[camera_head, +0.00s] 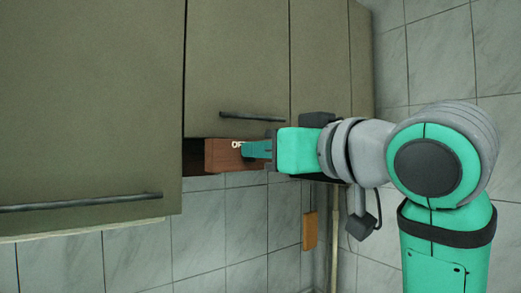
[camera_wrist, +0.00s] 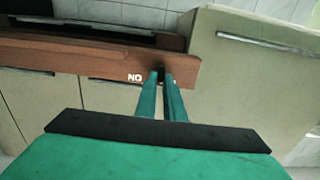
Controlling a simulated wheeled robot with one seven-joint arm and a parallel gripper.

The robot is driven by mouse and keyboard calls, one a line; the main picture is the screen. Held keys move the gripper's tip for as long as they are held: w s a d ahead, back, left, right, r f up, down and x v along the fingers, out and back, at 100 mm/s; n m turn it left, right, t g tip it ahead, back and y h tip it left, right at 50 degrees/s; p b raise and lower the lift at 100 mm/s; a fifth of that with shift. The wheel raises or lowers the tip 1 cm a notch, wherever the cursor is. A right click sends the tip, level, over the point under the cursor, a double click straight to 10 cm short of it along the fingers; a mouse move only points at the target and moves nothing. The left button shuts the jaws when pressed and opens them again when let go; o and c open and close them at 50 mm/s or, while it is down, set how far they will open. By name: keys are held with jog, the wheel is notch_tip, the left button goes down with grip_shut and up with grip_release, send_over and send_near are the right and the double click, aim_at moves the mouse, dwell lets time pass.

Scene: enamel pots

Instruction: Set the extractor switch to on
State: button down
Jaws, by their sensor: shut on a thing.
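The extractor (camera_head: 220,156) is a brown wooden-looking unit under the cabinet doors. In the wrist view the extractor (camera_wrist: 70,53) is a long brown panel, with white lettering (camera_wrist: 135,77) that appears upside down and reads as "ON". The extractor switch (camera_wrist: 158,70) is a small dark piece near the panel's end, beside the lettering and mostly hidden by the fingers. My gripper (camera_wrist: 166,78) has its two green fingers close together around the switch. In the head view my gripper (camera_head: 247,149) reaches the front of the extractor from the right, just beside the white lettering.
Grey-green cabinet doors (camera_head: 235,60) with dark bar handles hang close above my gripper. A pale tiled wall (camera_head: 245,225) lies below. An orange-brown board (camera_head: 310,231) hangs beside a pale vertical pole (camera_head: 335,245) at the lower middle. More cabinet fronts (camera_wrist: 240,75) show in the wrist view.

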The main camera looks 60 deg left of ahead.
jog(key=shift+w, duration=1.1)
jog(key=c, duration=1.8)
grip_release()
jog(key=shift+c, duration=0.2)
jog(key=d, duration=1)
jog(key=shift+d, duration=0.4)
jog(key=shift+w, duration=0.15)
